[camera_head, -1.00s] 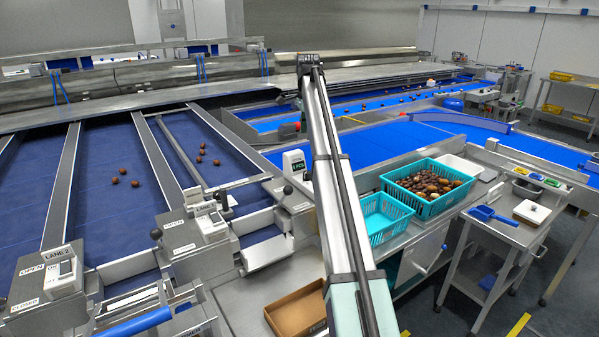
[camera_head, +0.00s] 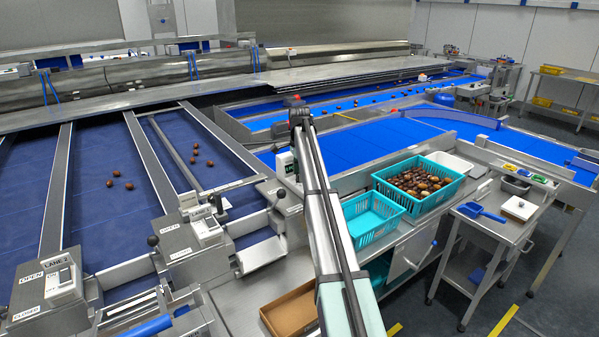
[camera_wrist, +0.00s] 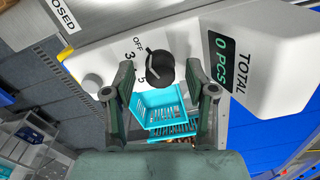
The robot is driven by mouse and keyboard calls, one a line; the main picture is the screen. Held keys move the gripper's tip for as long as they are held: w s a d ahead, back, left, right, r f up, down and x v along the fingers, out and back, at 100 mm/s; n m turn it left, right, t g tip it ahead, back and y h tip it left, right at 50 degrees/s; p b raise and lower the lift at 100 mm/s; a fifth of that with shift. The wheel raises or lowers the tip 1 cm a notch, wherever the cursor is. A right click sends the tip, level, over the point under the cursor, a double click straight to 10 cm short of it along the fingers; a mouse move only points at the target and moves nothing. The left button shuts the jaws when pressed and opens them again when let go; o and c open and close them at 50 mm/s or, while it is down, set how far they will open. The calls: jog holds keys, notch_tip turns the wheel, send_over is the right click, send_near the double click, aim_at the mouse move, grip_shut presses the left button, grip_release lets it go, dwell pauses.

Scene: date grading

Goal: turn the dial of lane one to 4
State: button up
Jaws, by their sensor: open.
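The black dial (camera_wrist: 160,67) sits on a white counter box (camera_wrist: 188,28) in the wrist view. OFF, 3 and 5 are printed beside it; a 4 is not readable. A white mark at its upper left seems to point near OFF. The box's green display (camera_wrist: 221,62) reads 0 PCS beside the word TOTAL. My gripper (camera_wrist: 169,78) is open, with one finger on each side of the dial in the picture; I see no contact. In the head view my arm partly hides the white box (camera_head: 285,165), and my fingers cannot be made out.
A teal basket (camera_head: 347,230) and a basket of dates (camera_head: 380,187) stand right of my arm. A brown tray (camera_head: 270,320) lies below. The lane 2 box (camera_head: 64,283) stands at left, and several dates (camera_head: 127,186) lie on the blue belt.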

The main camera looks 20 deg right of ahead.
jog(key=shift+f, duration=0.15)
grip_shut()
dwell(0.4)
jog(key=n+b, duration=0.1)
jog(key=n, duration=0.2)
jog(key=shift+n, duration=0.4)
jog(key=n, duration=0.3)
jog(key=shift+n, duration=0.3)
jog(key=n+b, duration=0.1)
jog(key=n, duration=0.5)
jog(key=shift+s, duration=0.1)
jog(key=shift+n, duration=0.3)
